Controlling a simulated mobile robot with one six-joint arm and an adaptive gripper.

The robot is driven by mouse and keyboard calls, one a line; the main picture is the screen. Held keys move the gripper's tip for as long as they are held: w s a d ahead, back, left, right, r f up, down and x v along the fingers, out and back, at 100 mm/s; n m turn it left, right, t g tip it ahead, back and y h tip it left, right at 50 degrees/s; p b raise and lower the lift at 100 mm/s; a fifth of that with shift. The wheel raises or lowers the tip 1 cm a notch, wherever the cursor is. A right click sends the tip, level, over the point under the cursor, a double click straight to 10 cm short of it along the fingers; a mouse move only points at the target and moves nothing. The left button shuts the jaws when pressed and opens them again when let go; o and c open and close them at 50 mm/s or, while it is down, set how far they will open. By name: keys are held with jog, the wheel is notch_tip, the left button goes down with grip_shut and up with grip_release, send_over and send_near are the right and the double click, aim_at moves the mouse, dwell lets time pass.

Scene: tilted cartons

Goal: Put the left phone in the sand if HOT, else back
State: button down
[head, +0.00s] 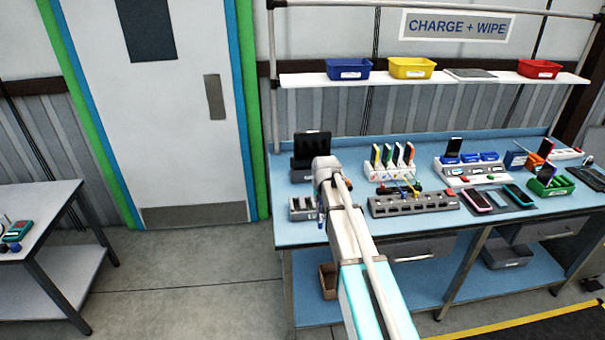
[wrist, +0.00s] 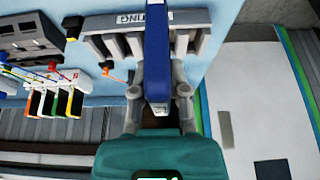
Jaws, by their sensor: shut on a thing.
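My gripper (wrist: 158,93) is shut on a slim blue phone-like thing (wrist: 157,50), seen nearly edge-on in the wrist view. In the head view the blue thing (head: 321,216) shows as a small patch at the right of the slotted rack (head: 299,209); my arm hides most of the gripper. Upright coloured phones (head: 393,157) stand in a white holder (head: 379,173). I cannot make out sand or a HOT reading.
A grey slotted block (head: 413,206) stands right of my arm, with thin cables behind it. Pink (head: 475,200) and teal (head: 519,195) phones lie farther right. A dark screen (head: 312,146) stands at the back left. Blue, yellow and red bins sit on the shelf (head: 300,79).

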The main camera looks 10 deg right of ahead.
jog(key=shift+w+a+f+b, duration=0.1)
jog(key=shift+a+f+b, duration=0.05)
jog(key=shift+a, duration=0.3)
jog(key=shift+a+f+b, duration=0.1)
jog(key=shift+a+b, duration=0.05)
jog(key=shift+a, duration=0.25)
dwell(0.3)
